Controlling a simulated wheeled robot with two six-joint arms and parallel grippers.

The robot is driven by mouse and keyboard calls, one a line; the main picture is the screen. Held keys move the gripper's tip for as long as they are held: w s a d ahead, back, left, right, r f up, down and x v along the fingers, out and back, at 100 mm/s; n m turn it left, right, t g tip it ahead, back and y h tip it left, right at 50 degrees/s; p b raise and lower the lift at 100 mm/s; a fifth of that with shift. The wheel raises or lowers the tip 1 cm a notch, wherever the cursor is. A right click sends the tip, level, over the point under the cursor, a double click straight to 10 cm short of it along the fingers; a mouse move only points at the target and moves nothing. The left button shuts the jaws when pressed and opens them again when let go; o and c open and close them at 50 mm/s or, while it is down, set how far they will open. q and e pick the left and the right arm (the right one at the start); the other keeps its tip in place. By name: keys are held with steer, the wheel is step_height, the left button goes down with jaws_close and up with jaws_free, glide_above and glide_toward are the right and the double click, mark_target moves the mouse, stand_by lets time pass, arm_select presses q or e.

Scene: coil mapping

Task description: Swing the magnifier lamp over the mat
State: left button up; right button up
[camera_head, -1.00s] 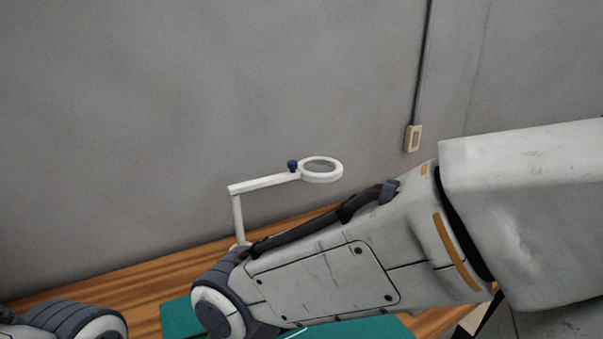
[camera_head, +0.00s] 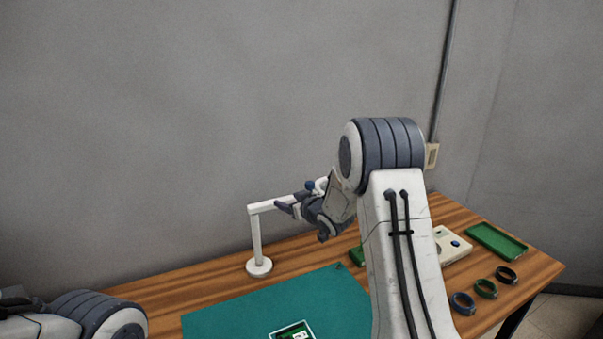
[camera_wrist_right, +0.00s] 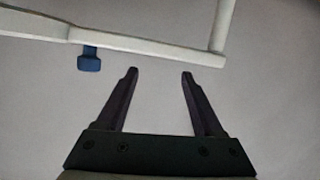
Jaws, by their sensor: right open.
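The white magnifier lamp (camera_head: 257,240) stands on a round base at the back edge of the green mat (camera_head: 240,310). Its arm reaches right from the post, and its ring head is mostly hidden behind my right gripper. A blue knob (camera_head: 310,185) shows on the arm near the head. My right gripper (camera_head: 289,203) is open and empty, close to the lamp arm. In the right wrist view the lamp arm (camera_wrist_right: 150,46) crosses beyond the fingertips (camera_wrist_right: 160,73), and the blue knob (camera_wrist_right: 89,60) lies left of the fingers. My left gripper is not visible.
A circuit board (camera_head: 293,331) lies on the mat. At the right of the wooden table are several dark rings (camera_head: 486,288), a green tray (camera_head: 497,241) and a pale box (camera_head: 452,245). The grey wall rises behind the table.

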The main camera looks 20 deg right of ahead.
mark_target(313, 186)
steer(key=d+t, duration=0.1)
steer(key=d, duration=0.2)
steer(key=d+t+y, duration=0.1)
steer(key=d, duration=0.3)
steer(key=d+t+p, duration=0.1)
steer(key=d, duration=0.2)
steer(key=shift+s+d, duration=0.25)
steer(key=shift+d, duration=0.1)
steer(key=shift+d+r, duration=0.1)
steer(key=w+a+p, duration=0.2)
steer(key=w+p, duration=0.2)
steer(key=w, duration=0.6)
jaws_close()
stand_by(0.3)
